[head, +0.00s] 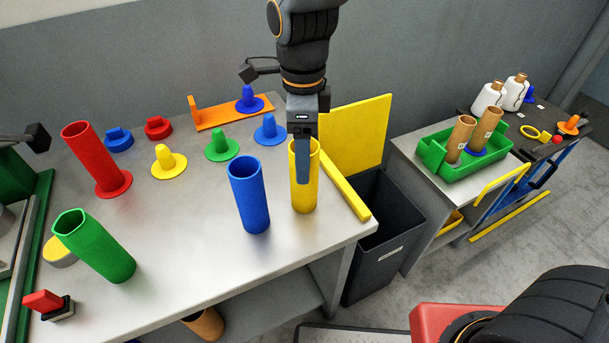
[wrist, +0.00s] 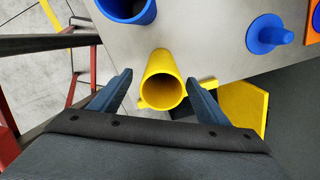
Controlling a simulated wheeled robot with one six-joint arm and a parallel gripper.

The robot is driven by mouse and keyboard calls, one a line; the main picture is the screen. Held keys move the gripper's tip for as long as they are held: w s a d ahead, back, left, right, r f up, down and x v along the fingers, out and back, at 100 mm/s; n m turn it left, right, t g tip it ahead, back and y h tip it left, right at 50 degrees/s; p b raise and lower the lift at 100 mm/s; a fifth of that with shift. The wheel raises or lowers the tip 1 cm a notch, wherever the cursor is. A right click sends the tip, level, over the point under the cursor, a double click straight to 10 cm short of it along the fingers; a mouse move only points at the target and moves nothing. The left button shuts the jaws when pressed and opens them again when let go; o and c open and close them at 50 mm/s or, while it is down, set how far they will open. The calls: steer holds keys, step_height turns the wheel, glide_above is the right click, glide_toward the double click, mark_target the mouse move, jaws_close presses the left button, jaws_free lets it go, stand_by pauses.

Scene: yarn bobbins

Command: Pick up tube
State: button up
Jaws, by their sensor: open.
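A yellow tube (head: 304,190) stands upright near the right end of the metal table, beside a blue tube (head: 249,195). My gripper (head: 303,165) points down at the yellow tube and hides part of it in the head view. In the wrist view the yellow tube (wrist: 163,80) shows its open top between my gripper's two dark fingers (wrist: 157,90), with a gap on each side. My gripper is open and holds nothing. The blue tube (wrist: 127,8) is partly cut off at the top of the wrist view. A red tube (head: 92,155) and a green tube (head: 97,245) stand further left.
Coloured pegs (head: 222,146) stand towards the back of the table (head: 190,240). A yellow panel (head: 355,135) and a dark bin (head: 385,240) are right of the yellow tube. A green tray (head: 440,165) with brown tubes sits on another table.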

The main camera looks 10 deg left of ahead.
steer(key=shift+w+d+f+p, duration=0.1)
steer(key=shift+f+p, duration=0.3)
steer(key=shift+f, duration=0.85)
steer(key=shift+w+f+p, duration=0.1)
steer(key=shift+f+p, duration=0.25)
steer(key=shift+f, duration=0.85)
steer(key=c, duration=1.1)
steer(key=shift+r, duration=0.1)
step_height(320, 180, up, 10)
steer(key=shift+f+b, duration=0.1)
steer(key=shift+b, duration=0.9)
